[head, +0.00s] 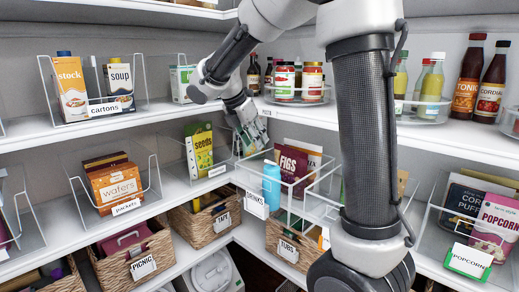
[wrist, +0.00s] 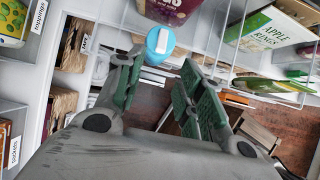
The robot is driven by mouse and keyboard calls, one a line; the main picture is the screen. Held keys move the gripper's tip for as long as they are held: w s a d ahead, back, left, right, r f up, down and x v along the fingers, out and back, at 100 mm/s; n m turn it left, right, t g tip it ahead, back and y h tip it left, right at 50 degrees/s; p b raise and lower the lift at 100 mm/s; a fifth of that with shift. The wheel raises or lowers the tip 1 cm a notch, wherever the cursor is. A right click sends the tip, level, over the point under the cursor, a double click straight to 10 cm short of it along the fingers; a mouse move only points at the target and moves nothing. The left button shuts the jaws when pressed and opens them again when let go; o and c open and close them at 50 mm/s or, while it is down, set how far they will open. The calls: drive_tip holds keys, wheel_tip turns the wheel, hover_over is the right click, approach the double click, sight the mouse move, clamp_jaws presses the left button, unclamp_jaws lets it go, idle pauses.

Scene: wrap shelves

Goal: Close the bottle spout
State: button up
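The bottle (head: 271,188) is light blue and stands upright at the front of a clear bin on the middle shelf, in the corner. In the wrist view I look down on its blue top (wrist: 153,55), with the white spout (wrist: 163,42) across it; I cannot tell its exact angle. My gripper (head: 253,140) is above and a little left of the bottle in the head view. In the wrist view my gripper (wrist: 160,75) is open, its green-padded fingers apart with nothing between them, and the bottle top lies just beyond the fingertips.
A figs pouch (head: 292,165) stands right beside the bottle in the bin, whose clear wall (head: 318,208) rises around them. A seeds pouch (head: 200,150) stands to the left. The upper shelf edge (head: 350,132) is close to my arm. Baskets (head: 205,225) sit below.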

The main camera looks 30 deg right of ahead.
sight(270, 163)
drive_tip(key=shift+s+a+r, duration=0.1)
drive_tip(key=shift+a+r, duration=0.05)
drive_tip(key=shift+r, duration=0.2)
drive_tip(key=shift+y, duration=0.7)
drive_tip(key=x, duration=0.4)
drive_tip(key=d+x, duration=0.1)
drive_tip(key=x, duration=0.6)
drive_tip(key=shift+d, duration=0.45)
drive_tip(key=shift+r, duration=0.1)
clamp_jaws()
